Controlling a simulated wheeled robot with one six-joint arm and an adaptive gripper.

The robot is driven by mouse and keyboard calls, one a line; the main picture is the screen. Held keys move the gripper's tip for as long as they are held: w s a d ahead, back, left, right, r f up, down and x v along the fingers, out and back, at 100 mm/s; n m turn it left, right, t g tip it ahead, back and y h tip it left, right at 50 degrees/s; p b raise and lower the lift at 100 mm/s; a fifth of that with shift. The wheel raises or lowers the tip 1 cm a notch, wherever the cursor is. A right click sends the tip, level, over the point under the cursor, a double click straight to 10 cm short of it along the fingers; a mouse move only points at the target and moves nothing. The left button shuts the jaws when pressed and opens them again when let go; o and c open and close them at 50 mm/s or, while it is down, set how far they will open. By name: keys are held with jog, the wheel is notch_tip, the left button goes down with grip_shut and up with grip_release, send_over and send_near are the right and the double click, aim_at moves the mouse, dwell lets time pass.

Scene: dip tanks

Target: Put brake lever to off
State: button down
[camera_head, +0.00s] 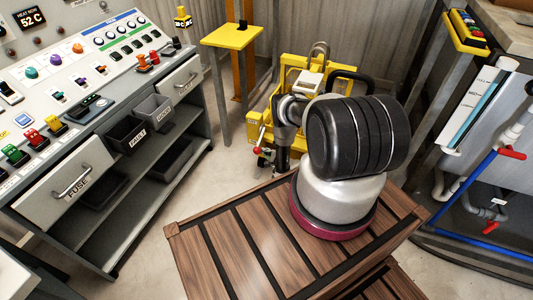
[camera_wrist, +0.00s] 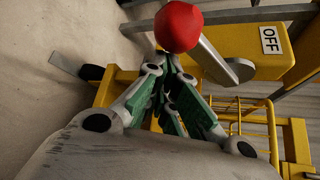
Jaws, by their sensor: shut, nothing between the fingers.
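The brake lever has a red ball knob (camera_wrist: 179,26) on a flat grey arm (camera_wrist: 216,60). In the wrist view the arm slants from its pivot up and left to the knob, beside a yellow housing (camera_wrist: 232,47). A white OFF label (camera_wrist: 270,40) sits on the housing, to the right of the knob; the lever points away from it. My gripper (camera_wrist: 166,62) is shut and empty, its fingertips just below the knob in the picture. I cannot tell whether they touch it. In the head view the red knob (camera_head: 257,150) shows small at the yellow machine's left side.
The yellow framed machine (camera_head: 252,131) stands at the back centre. A control console (camera_head: 78,75) with drawers and bins fills the left. A yellow-topped stand (camera_head: 231,36) is behind. A tank with blue and grey pipes (camera_head: 486,158) is at right. Bare floor lies between console and machine.

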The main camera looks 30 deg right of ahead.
aim_at(259, 147)
jog(key=shift+r, duration=0.1)
jog(key=r+m+g, duration=0.1)
jog(key=s+a+r+m+g+y, duration=0.1)
jog(key=r, duration=0.1)
jog(key=a+r+m+g+y, duration=0.1)
jog(key=r, duration=0.1)
jog(key=shift+s+a+r+g, duration=0.2)
jog(key=shift+s+r+g, duration=0.1)
jog(key=shift+s, duration=0.1)
jog(key=shift+w+d+r, duration=0.15)
jog(key=shift+r, duration=2.25)
